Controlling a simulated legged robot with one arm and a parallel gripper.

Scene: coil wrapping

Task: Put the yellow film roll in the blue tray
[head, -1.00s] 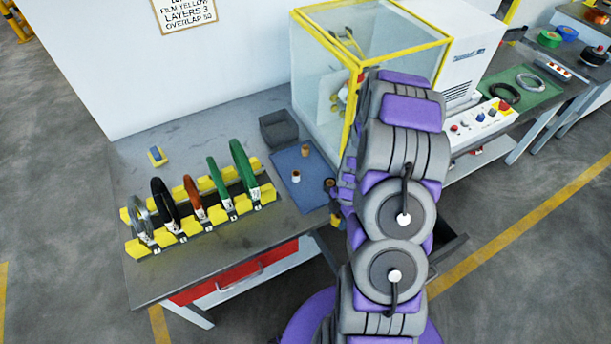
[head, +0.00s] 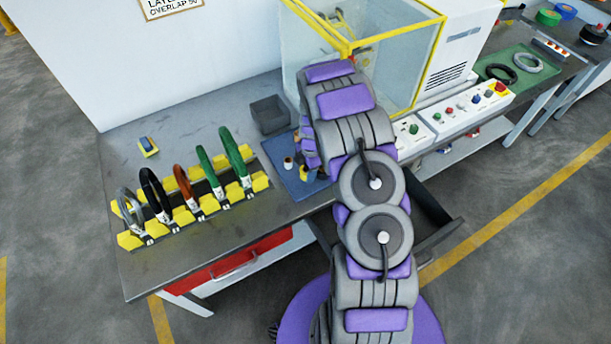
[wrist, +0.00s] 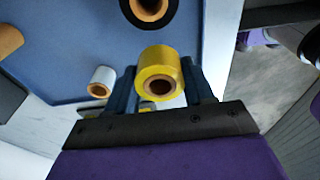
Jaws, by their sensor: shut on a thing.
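The yellow film roll (wrist: 160,70) is between the two dark fingers of my gripper (wrist: 159,80), which is shut on it. Its hollow brown core faces the wrist camera. The blue tray (wrist: 75,45) fills much of the wrist view beyond the roll. A white roll (wrist: 102,80), a black roll (wrist: 150,8) and a brown roll (wrist: 8,40) are on it. In the head view the blue tray (head: 296,182) lies on the grey bench, partly covered by my arm.
A yellow rack (head: 128,240) with several upright coils stands left of the tray. A dark grey bin (head: 270,115) sits behind the tray. A glass enclosure with a yellow frame (head: 390,40) stands close behind my arm. An open drawer (head: 435,210) juts out right of the arm.

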